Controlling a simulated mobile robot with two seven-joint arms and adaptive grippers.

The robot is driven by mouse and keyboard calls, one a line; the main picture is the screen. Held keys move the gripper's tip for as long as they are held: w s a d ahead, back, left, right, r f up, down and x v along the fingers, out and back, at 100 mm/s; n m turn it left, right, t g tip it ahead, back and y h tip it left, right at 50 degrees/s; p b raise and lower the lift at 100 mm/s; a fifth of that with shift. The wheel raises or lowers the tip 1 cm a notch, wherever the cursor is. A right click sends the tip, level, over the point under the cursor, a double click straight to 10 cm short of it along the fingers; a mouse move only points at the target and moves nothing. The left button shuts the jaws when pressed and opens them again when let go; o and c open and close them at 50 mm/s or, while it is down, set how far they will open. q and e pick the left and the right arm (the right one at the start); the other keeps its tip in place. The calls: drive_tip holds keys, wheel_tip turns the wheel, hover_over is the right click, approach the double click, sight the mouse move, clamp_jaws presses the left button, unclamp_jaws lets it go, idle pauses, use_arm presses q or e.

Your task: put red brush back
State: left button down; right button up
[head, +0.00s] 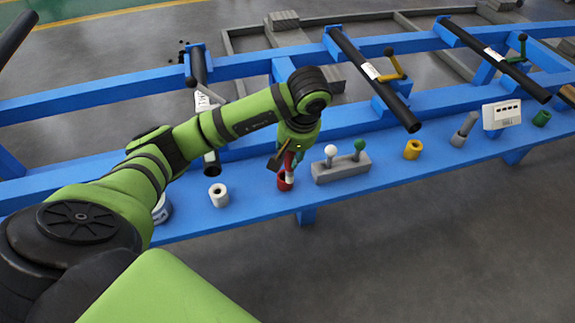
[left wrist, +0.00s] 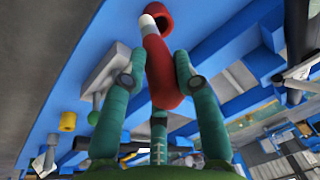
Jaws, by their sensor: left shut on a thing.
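My left gripper (head: 291,157) is shut on the red brush (left wrist: 157,72), which also shows just below the gripper in the head view (head: 289,161). In the left wrist view the brush lies between the two green fingers (left wrist: 157,62), with its pale band and tip pointing away from the palm. The red cup (head: 285,182) stands on the blue bench under the brush. In the left wrist view the brush tip overlaps the edge of the red cup (left wrist: 184,10); I cannot tell whether it is inside. My right gripper is not in view.
A grey block (head: 342,170) with white and green balls stands close right of the red cup. A white cup (head: 218,195) stands to the left, a yellow cup (head: 412,149) to the right. Dark tubes (head: 375,80) lie across the blue frame behind. Bare bench (head: 255,199) shows between the cups.

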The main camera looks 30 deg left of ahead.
sight(286, 160)
use_arm(q)
drive_tip(key=a+f, duration=0.1)
drive_tip(key=w+f, duration=0.1)
drive_tip(key=f, duration=0.1)
drive_tip(key=a+f, duration=0.1)
drive_tip(key=f, duration=0.1)
drive_tip(key=shift+w+a, duration=0.3)
drive_tip(key=shift+w, duration=0.1)
drive_tip(key=shift+f, duration=0.4)
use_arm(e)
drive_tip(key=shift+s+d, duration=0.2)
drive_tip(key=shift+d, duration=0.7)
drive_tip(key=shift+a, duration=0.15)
